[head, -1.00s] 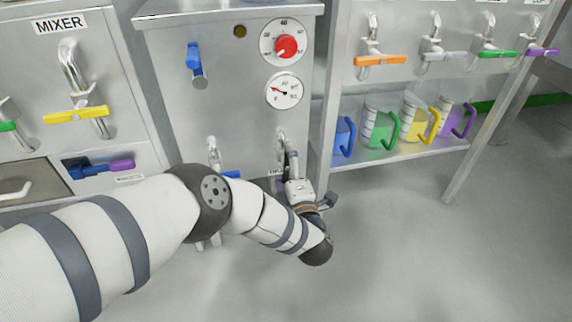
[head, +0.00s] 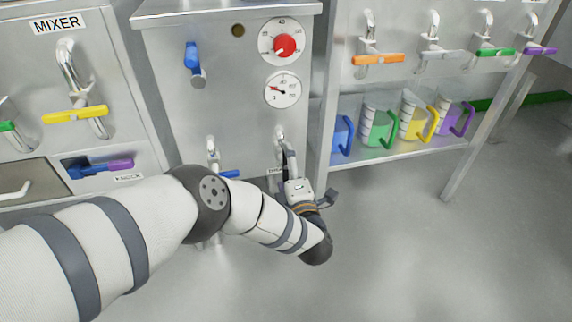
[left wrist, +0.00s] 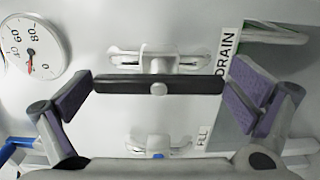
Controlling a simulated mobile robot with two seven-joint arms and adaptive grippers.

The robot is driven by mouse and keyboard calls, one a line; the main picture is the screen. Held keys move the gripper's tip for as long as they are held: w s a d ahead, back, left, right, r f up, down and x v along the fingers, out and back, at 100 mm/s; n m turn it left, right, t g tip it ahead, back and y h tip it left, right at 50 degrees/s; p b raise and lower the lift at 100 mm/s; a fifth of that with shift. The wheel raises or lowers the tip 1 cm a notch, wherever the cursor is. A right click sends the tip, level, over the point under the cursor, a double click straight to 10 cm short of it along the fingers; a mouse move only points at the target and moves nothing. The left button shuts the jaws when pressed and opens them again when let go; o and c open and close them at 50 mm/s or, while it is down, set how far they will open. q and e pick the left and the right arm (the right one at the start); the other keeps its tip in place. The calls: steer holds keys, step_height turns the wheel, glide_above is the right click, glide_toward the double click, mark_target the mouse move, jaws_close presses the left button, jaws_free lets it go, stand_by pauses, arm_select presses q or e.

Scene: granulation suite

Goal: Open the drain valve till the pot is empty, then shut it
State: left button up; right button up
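The drain valve's black bar handle (left wrist: 120,85) shows in the left wrist view beside the DRAIN label (left wrist: 228,50). It lies level across that picture, with a round pale hub at its middle. My left gripper (left wrist: 160,95) is open, with one purple pad beyond each end of the bar. In the head view my left gripper (head: 290,168) is at the drain tap (head: 279,140), low on the steel pot unit (head: 235,110), and hides much of the handle. The pot's inside is hidden. My right gripper is not in view.
A pale gauge (head: 282,90) sits below a red dial (head: 285,45). The FILL tap (left wrist: 158,142) is close beside the drain tap. Jugs with coloured handles (head: 378,125) stand on a shelf (head: 400,155) at right. The floor in front is clear.

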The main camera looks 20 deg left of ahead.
arm_select(q)
steer(key=v, duration=1.2)
